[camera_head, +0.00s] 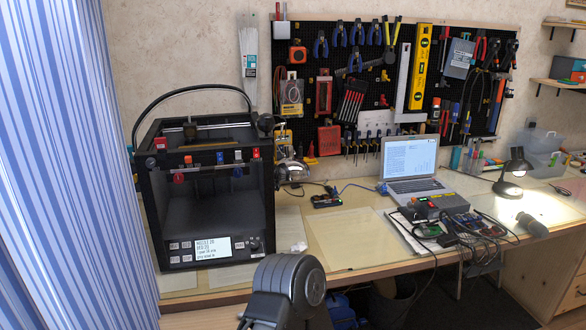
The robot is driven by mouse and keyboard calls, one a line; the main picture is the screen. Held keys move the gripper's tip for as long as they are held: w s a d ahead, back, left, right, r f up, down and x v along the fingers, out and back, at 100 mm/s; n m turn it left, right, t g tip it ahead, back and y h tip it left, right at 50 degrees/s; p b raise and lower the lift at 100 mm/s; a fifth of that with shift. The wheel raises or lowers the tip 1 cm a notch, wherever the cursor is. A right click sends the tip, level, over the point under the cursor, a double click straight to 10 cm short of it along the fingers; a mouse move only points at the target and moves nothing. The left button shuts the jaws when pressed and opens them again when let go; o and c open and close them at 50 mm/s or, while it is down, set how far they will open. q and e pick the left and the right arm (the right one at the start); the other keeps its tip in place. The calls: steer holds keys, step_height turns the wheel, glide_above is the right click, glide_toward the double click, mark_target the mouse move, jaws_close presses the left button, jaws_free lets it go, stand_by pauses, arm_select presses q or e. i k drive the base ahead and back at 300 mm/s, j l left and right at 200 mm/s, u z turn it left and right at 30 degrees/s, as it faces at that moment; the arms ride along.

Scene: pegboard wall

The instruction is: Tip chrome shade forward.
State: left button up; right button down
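A shiny chrome shade (291,170) stands on the desk just right of the 3D printer, near the wall. It is small in the view and its reflections make its exact tilt hard to tell. Its left side is close to the printer's right edge, and its support is not clear. A second lamp with a black shade (518,166) stands lit at the right end of the desk. Neither gripper shows in the view. Only a dark, rounded part of my own arm rises at the bottom middle, in front of the desk and apart from the chrome shade.
The black 3D printer (207,205) fills the left of the desk (285,226), beside a blue striped curtain (65,160). A laptop (411,168) and electronics (470,226) stand to the right. A pale mat (345,238) lies clear in the middle. A pegboard (372,85) with tools hangs behind.

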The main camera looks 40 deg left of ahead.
mark_target(292, 167)
steer(key=i+l, duration=0.25)
steer(key=i, duration=0.2)
steer(key=i+l, duration=0.3)
steer(key=i, duration=0.2)
steer(key=i+l, duration=0.25)
steer(key=i, duration=0.2)
steer(key=i+l, duration=0.3)
steer(key=i, duration=0.2)
steer(key=u, duration=3.55)
